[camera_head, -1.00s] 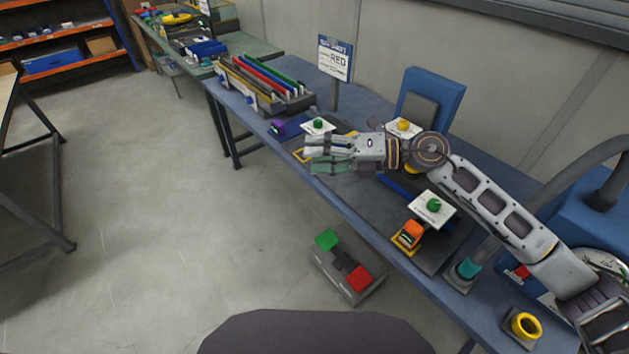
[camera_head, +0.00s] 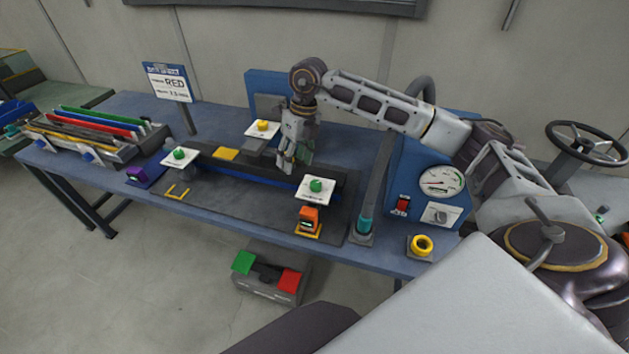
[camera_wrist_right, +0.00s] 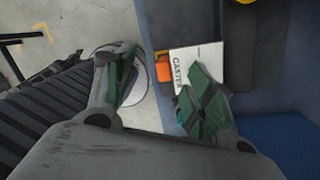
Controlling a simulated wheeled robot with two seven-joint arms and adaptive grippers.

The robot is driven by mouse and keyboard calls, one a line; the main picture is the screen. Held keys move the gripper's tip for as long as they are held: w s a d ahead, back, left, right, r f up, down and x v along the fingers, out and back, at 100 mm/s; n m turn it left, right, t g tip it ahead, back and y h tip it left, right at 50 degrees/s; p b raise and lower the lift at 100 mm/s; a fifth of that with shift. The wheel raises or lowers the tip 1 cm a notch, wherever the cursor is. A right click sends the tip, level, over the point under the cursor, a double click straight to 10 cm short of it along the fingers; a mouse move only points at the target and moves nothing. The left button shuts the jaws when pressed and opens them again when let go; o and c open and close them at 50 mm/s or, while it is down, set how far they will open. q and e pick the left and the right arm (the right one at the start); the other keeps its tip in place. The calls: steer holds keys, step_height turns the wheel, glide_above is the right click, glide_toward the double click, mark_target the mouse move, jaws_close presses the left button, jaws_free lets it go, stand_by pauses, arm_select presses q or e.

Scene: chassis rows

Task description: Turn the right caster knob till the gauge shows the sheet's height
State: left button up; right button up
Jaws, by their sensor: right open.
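The right caster knob (camera_head: 316,184) is a green knob on a white plate, near the right end of the dark machine bed. In the right wrist view the plate (camera_wrist_right: 186,62) lettered "CASTER" lies beyond the fingers, and I cannot make out its knob there. A small orange gauge (camera_head: 308,216) stands in front of the plate; its reading is too small to tell. My right gripper (camera_head: 293,163) points down, behind and left of the knob, open and empty. Its spread fingers also show in the right wrist view (camera_wrist_right: 165,95). My left gripper is out of view.
A sign (camera_head: 168,83) reads RED, with smaller print unclear. Another green knob (camera_head: 179,153) and a purple gauge (camera_head: 138,174) are left; a yellow knob (camera_head: 262,125) is behind. A dial box (camera_head: 441,181) stands right. A rack (camera_head: 90,150) holds coloured sheets. A pedal box (camera_head: 268,277) is below.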

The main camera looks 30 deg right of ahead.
steer(key=r+m+h, duration=0.1)
steer(key=r+h, duration=0.1)
glide_above(316, 183)
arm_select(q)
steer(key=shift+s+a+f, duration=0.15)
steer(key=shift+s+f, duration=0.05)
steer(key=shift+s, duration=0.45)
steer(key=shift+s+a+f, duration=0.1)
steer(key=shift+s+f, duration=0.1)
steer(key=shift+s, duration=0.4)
arm_select(e)
steer(key=shift+d+f, duration=0.1)
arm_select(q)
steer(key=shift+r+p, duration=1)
arm_select(e)
steer(key=shift+f, duration=6.9)
steer(key=c, duration=1)
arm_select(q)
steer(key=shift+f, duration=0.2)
